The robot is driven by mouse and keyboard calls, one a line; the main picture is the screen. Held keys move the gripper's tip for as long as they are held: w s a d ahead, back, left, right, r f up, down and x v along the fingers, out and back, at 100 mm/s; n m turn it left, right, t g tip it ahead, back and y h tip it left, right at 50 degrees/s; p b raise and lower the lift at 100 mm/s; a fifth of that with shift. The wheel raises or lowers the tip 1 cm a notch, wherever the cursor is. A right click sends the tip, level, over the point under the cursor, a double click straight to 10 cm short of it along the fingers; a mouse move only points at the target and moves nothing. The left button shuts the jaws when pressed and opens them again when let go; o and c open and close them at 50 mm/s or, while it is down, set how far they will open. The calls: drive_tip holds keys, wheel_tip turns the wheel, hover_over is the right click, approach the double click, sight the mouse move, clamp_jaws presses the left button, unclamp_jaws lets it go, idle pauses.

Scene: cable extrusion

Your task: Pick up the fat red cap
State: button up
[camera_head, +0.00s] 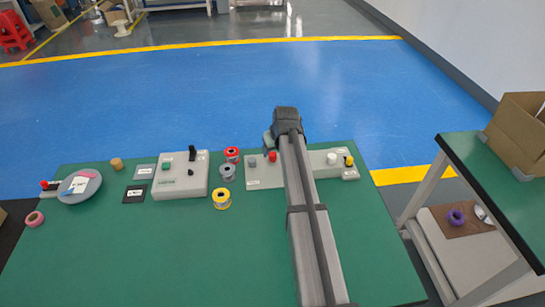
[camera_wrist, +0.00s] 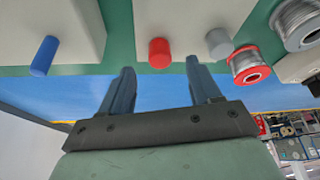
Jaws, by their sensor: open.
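A short, thick red cap (camera_wrist: 159,53) stands on a pale panel and shows at the top middle of the wrist view. It also shows in the head view (camera_head: 272,157), on the panel just left of my arm. My gripper (camera_wrist: 160,68) is open and empty, with its two dark fingers apart. In the wrist view the red cap appears between the fingertips, with no visible contact. In the head view my arm's far end hides the gripper's fingers.
A grey cap (camera_wrist: 219,43) stands beside the red cap. A thin blue peg (camera_wrist: 44,56) is on another pale block. Red (camera_head: 231,153), grey (camera_head: 227,171) and yellow (camera_head: 222,199) spools stand left of the panel. The front of the green table (camera_head: 150,260) is clear.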

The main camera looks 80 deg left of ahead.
sight(273, 154)
drive_tip(key=x, duration=0.4)
drive_tip(key=shift+a+f, duration=0.15)
drive_tip(key=shift+a, duration=0.05)
drive_tip(key=c, duration=1.1)
